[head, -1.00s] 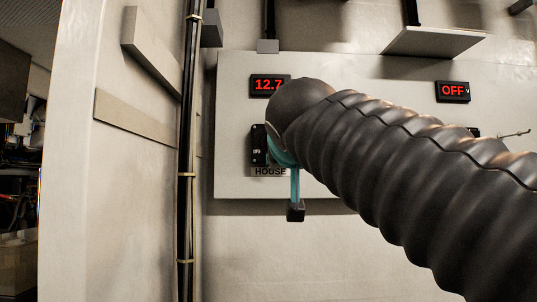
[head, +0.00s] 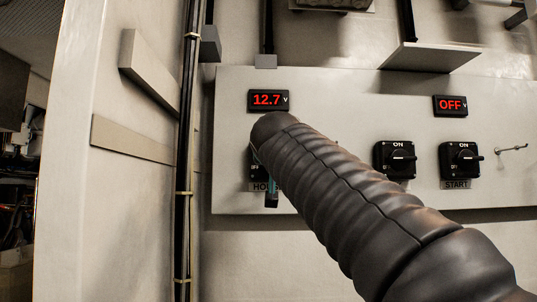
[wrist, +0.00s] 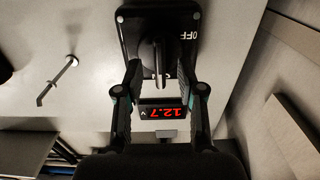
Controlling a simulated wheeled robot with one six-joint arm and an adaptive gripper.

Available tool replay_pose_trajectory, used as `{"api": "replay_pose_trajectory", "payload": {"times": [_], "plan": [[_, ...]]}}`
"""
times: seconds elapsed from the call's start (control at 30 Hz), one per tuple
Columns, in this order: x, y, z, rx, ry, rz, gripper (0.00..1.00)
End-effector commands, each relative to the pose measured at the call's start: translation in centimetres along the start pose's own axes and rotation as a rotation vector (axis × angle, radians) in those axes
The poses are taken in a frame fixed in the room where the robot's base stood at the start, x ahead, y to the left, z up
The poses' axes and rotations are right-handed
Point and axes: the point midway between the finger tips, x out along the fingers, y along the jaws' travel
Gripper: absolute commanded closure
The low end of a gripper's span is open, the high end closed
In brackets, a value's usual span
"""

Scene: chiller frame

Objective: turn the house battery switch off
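The house battery switch is mostly hidden behind my arm in the head view; only its black left edge (head: 254,170) and part of the HOUSE label (head: 262,187) show. In the wrist view, which is upside down, the black switch plate (wrist: 134,28) fills the top middle, with an OFF mark at its right. Its dark handle (wrist: 157,50) lies between the fingers of my gripper (wrist: 160,68). The fingers stand apart on either side, with gaps visible. The house meter (head: 268,100) reads 12.7 V; it also shows in the wrist view (wrist: 161,114).
Two more black switches sit to the right, an unlabelled-looking one (head: 395,160) and START (head: 461,160). The meter above START (head: 450,105) reads OFF. A small hook (head: 512,148) sticks out at far right. Cables (head: 186,150) run down the wall left of the panel.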

Motion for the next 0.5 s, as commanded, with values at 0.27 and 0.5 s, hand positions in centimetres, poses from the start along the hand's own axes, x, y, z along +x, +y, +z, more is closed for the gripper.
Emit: {"api": "replay_pose_trajectory", "payload": {"times": [0.27,0.5], "plan": [[2.4,0.0,0.0,0.0,-0.001,0.001,0.61],[2.6,0.0,0.0,0.0,0.0,0.0,0.61]]}}
